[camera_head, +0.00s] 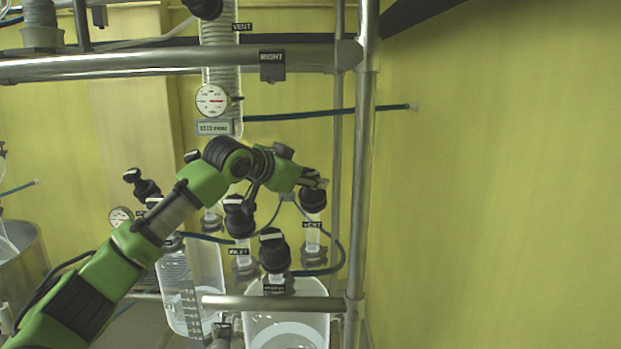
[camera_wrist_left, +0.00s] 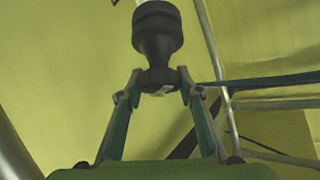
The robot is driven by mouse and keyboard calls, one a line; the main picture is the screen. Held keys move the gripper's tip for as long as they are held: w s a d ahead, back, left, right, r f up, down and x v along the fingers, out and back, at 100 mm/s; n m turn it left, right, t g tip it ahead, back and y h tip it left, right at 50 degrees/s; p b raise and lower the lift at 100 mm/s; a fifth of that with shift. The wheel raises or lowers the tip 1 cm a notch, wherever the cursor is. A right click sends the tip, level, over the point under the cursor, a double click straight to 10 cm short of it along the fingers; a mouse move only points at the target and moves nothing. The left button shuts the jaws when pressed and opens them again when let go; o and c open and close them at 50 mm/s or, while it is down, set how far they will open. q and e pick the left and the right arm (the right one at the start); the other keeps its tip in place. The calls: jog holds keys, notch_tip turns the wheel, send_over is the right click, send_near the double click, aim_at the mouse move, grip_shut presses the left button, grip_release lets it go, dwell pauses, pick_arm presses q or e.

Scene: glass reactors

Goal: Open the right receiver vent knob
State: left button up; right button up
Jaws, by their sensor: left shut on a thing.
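The right receiver's vent knob (camera_head: 313,199) is black and sits on top of a clear valve stem with a "VENT" label (camera_head: 312,225). In the left wrist view the black knob (camera_wrist_left: 158,35) is at the top centre, with a narrower lower end toward me. My left gripper (camera_head: 315,181) is at the top of this knob in the head view. In the wrist view its two fingertips (camera_wrist_left: 160,88) are on either side of the knob's near end, closed on it. The right receiver (camera_head: 287,330) is a clear vessel below, partly behind a rail. My right gripper is not in view.
Other black knobs stand close by, one (camera_head: 239,218) left of the vent and one (camera_head: 273,250) below it. A vertical metal post (camera_head: 358,210) stands just right of my gripper. A blue-green hose (camera_head: 335,245) curves around the vent. A horizontal rail (camera_head: 270,303) crosses in front.

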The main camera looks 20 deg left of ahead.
pick_arm(q)
jog(key=shift+f+n+b, duration=0.1)
jog(key=shift+n+b, duration=0.2)
jog(key=shift+b, duration=0.05)
jog(key=shift+d+f+n+t+y+b, duration=0.1)
jog(key=shift+n+t+y+b, duration=0.5)
jog(key=shift+n+y+b, duration=0.5)
jog(key=n+y+b, duration=0.2)
jog(key=n+y, duration=0.1)
jog(key=n, duration=0.1)
jog(key=shift+n, duration=0.4)
jog(key=n+y, duration=0.2)
jog(key=shift+n+b, duration=0.4)
jog(key=shift+a+r+n+g+y, duration=0.1)
jog(key=shift+n+g+y, duration=0.1)
jog(key=shift+n+y, duration=0.35)
jog(key=shift+a+r+n+g+y, duration=0.1)
jog(key=shift+n+g+y, duration=0.2)
jog(key=shift+n, duration=0.45)
jog(key=o, duration=1.1)
